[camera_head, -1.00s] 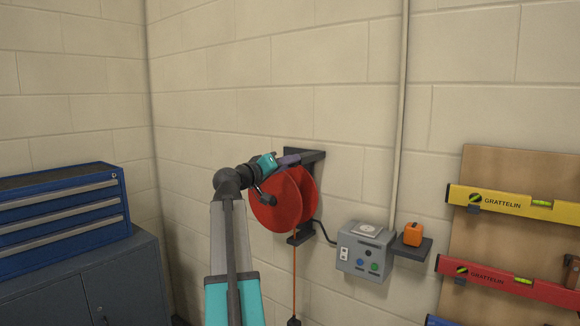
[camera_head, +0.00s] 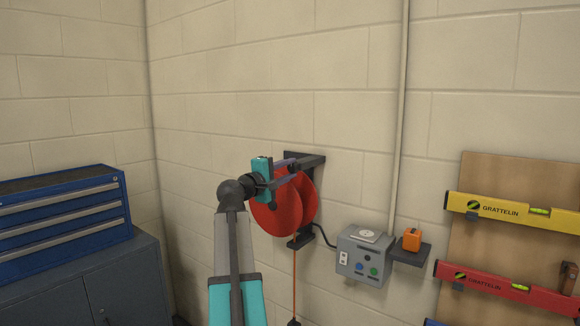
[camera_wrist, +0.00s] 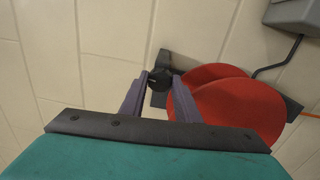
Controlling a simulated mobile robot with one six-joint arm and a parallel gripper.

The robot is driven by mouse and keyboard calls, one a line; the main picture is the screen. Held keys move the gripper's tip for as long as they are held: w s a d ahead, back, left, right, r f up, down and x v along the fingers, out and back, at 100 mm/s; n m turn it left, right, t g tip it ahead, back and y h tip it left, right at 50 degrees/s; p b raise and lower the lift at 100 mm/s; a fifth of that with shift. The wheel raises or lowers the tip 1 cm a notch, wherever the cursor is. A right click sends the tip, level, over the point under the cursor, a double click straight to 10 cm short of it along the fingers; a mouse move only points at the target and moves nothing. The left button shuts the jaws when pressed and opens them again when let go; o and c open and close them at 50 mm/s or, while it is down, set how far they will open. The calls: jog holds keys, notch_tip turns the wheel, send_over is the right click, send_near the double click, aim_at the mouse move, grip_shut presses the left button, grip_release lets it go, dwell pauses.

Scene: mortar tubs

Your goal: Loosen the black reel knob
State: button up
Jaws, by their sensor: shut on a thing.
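The black reel knob (camera_wrist: 160,80) is a small, dark, round piece beside the upper edge of the red reel. In the wrist view it sits between the two purple fingers of my gripper (camera_wrist: 161,84), which is shut on it. In the head view my gripper (camera_head: 293,171) is at the top of the red reel (camera_head: 288,211), close to the dark wall bracket. There the fingers and the teal gripper body hide the knob. The red reel shows in the wrist view (camera_wrist: 235,105) just right of the fingers.
The dark bracket (camera_head: 311,160) holds the reel on the block wall. An orange cord (camera_head: 294,275) hangs below it. A grey control box (camera_head: 364,254) and a shelf with an orange block (camera_head: 411,239) are to the right. A blue tool chest (camera_head: 62,213) stands left.

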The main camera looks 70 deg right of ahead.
jog(key=shift+f+n+p, duration=0.25)
jog(key=shift+n+p, duration=0.15)
jog(key=shift+n, duration=0.6)
jog(key=o, duration=0.9)
jog(key=shift+a, duration=0.1)
jog(key=shift+o, duration=0.6)
jog(key=shift+r, duration=0.1)
jog(key=shift+a, duration=0.1)
jog(key=b+v, duration=0.3)
jog(key=v, duration=1)
jog(key=shift+a, duration=0.3)
jog(key=shift+w, duration=0.15)
